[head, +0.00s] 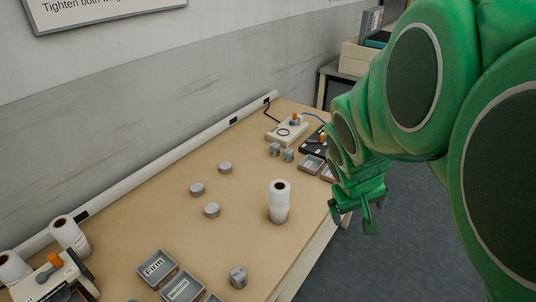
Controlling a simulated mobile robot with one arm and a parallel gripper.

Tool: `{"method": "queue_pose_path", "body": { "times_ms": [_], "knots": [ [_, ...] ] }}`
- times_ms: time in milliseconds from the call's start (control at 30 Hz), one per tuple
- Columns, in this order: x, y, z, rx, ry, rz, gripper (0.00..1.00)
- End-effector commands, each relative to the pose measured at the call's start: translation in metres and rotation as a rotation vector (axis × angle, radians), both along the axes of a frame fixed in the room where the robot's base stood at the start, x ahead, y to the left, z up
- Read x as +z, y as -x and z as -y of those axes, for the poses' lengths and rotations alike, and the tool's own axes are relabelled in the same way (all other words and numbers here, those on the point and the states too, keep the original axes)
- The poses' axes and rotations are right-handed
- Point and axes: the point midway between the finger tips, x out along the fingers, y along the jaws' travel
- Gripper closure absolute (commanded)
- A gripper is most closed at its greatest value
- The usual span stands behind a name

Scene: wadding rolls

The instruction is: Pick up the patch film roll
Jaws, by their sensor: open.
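A white roll with a dark core (279,200) stands upright on the wooden table, right of centre; it looks like two pieces stacked. More white rolls stand at the lower left, one (69,234) by the wall and one (13,267) near the corner. No label on any roll is readable, so I cannot tell for sure which is the patch film roll. My gripper (352,215) is open and empty, at the table's right edge. It is to the right of the central roll and apart from it.
The table (150,215) holds several small grey cylinders (212,210), labelled grey trays (157,266), a grey block (238,277), and devices at the far end (287,132) and lower left (55,278). Table surface around the central roll is mostly clear. Floor (400,240) lies to the right.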

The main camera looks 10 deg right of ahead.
Motion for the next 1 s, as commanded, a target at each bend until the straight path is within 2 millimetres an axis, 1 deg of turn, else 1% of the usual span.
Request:
{"method": "queue_pose_path", "body": {
  "times_ms": [33, 200, 333, 467, 500, 600, 700, 867, 1000],
  "knots": [
    [-0.003, -0.017, 0.011, 0.018, 0.021, 0.031, 0.00],
    [-0.011, -0.075, 0.039, 0.114, 0.077, 0.142, 0.00],
    [-0.020, -0.116, 0.051, 0.202, 0.095, 0.220, 0.00],
    [-0.032, -0.152, 0.057, 0.301, 0.091, 0.293, 0.00],
    [-0.036, -0.162, 0.057, 0.332, 0.085, 0.316, 0.00],
    [-0.049, -0.184, 0.055, 0.411, 0.060, 0.366, 0.00],
    [-0.062, -0.202, 0.049, 0.493, 0.019, 0.415, 0.00],
    [-0.087, -0.221, 0.032, 0.616, -0.080, 0.491, 0.00],
    [-0.109, -0.227, 0.011, 0.716, -0.199, 0.555, 0.00]
  ]
}}
